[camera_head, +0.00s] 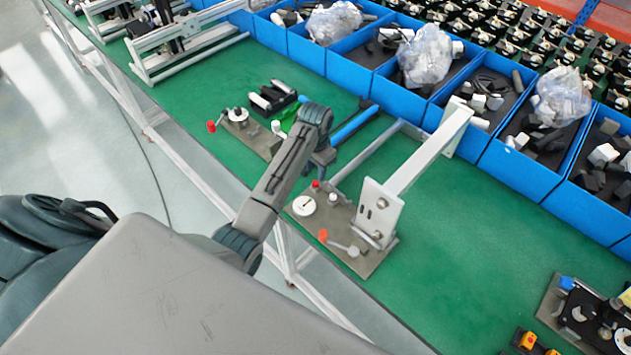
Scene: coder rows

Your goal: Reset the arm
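My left arm (278,185) reaches from the lower left out over the green workbench (460,235). Its wrist bends down at the far end. The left gripper (321,160) is small and partly hidden by the wrist, beside the fixture with a white upright bracket (380,212). I cannot tell whether its fingers are open or shut, and no held object is clear. My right gripper is out of view.
Blue bins (525,168) with grey parts and plastic bags line the back. A small fixture with a red knob (211,126) stands left of the arm; black devices (590,318) sit at lower right. Green bench between the bracket and those devices is clear.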

